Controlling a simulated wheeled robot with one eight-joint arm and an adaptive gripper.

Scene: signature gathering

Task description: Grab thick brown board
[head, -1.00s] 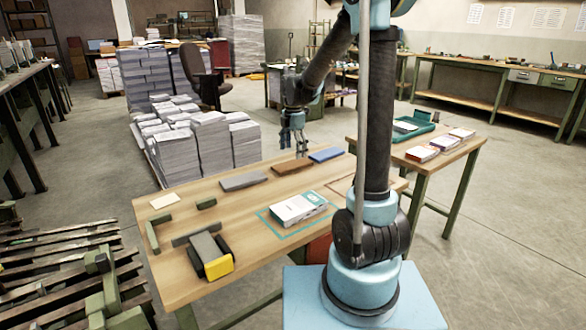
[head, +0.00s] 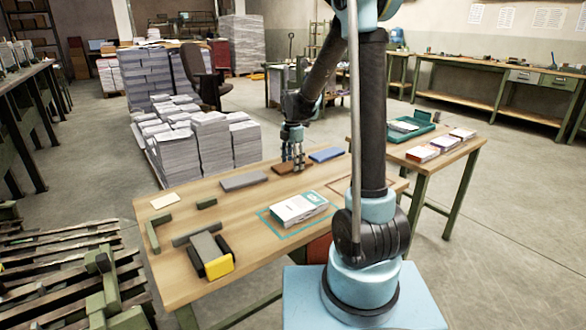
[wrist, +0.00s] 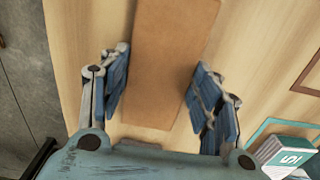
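The brown board (head: 282,168) lies flat on the wooden table (head: 190,235), between a grey board and a blue board. In the wrist view the board (wrist: 172,60) runs lengthwise between the two fingers, with a gap on each side. My gripper (head: 293,163) points down over the board in the head view and hides part of it. In the wrist view my gripper (wrist: 157,100) is open, its blue finger pads apart and not visibly touching the board. The far end of the board is out of the wrist view.
The grey board (head: 244,181) and blue board (head: 325,154) lie close on either side. A white book stack (head: 299,207) sits in a teal outline. Green metal guides (head: 196,234) and a yellow-black holder (head: 214,262) stand at left. A side table (head: 441,155) holds books and a green tray.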

